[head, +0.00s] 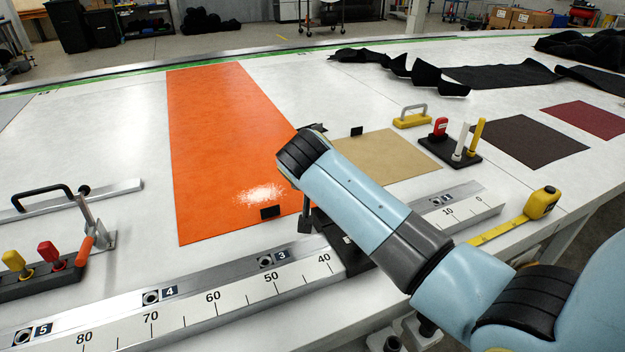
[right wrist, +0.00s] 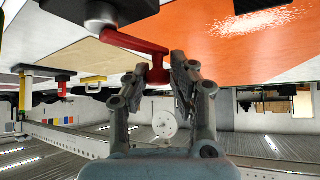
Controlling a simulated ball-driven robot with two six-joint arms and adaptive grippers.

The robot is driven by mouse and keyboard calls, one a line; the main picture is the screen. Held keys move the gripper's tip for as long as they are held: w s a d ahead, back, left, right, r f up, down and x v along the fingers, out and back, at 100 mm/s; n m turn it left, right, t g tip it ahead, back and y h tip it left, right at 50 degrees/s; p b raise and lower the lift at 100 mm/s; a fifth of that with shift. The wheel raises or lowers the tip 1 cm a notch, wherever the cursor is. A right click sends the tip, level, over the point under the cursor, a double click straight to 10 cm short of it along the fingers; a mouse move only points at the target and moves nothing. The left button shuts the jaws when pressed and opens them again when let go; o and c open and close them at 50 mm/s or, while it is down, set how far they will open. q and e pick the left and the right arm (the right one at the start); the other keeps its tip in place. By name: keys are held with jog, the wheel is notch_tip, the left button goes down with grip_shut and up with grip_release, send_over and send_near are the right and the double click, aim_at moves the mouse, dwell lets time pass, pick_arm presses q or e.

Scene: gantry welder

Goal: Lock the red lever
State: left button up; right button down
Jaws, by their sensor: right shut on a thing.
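The red lever (right wrist: 135,42) shows in the right wrist view, joined to a grey metal pivot (right wrist: 100,14) on a black block (right wrist: 125,8). My right gripper (right wrist: 161,66) is shut on the lever's downturned end, with one finger on each side. In the head view my right gripper (head: 306,215) is mostly hidden behind my own arm, above a black block (head: 347,250) on the ruled rail. The lever itself is hidden there. My left gripper is not in view.
The ruled metal rail (head: 215,297) runs along the table's front edge. An orange sheet (head: 215,130) and a tan sheet (head: 385,155) lie behind it. A toggle clamp (head: 92,225) and a knob rack (head: 40,283) stand left; a tool stand (head: 450,150) and tape measure (head: 542,203) are right.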

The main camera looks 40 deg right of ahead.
jog(key=shift+f, duration=0.1)
jog(key=c, duration=1.1)
grip_release()
jog(key=shift+c, duration=0.2)
jog(key=v, duration=1.2)
